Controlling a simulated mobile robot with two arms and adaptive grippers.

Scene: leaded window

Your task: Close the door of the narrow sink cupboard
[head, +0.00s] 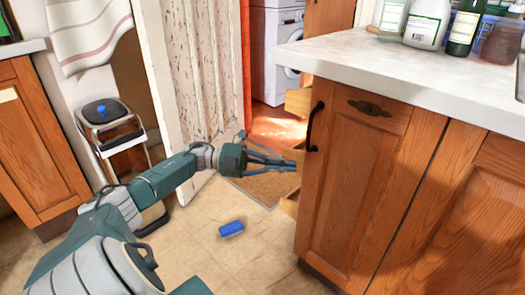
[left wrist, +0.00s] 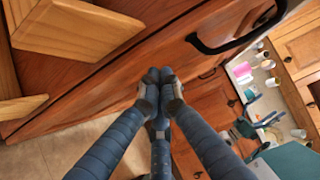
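The sink unit (head: 351,190) is wooden with a pale worktop. Its narrow end shows a black bar handle (head: 312,127), seen almost edge-on; I take this panel as the narrow cupboard's door. Pale wooden shelf or rack parts (head: 298,102) stick out left of it, so it appears open. In the left wrist view the brown panel (left wrist: 120,65) fills the middle, with its black handle at upper right and pale racks (left wrist: 75,25) at upper left. My left gripper (head: 293,164) has its fingertips (left wrist: 158,80) together, at or very near the panel; contact is unclear.
A blue block (head: 231,229) lies on the tiled floor below my left arm. A stool (head: 107,120) stands by the left wall. Bottles (head: 428,24) crowd the worktop's back. A mat (head: 268,186) lies under the gripper. Floor in front is fairly clear.

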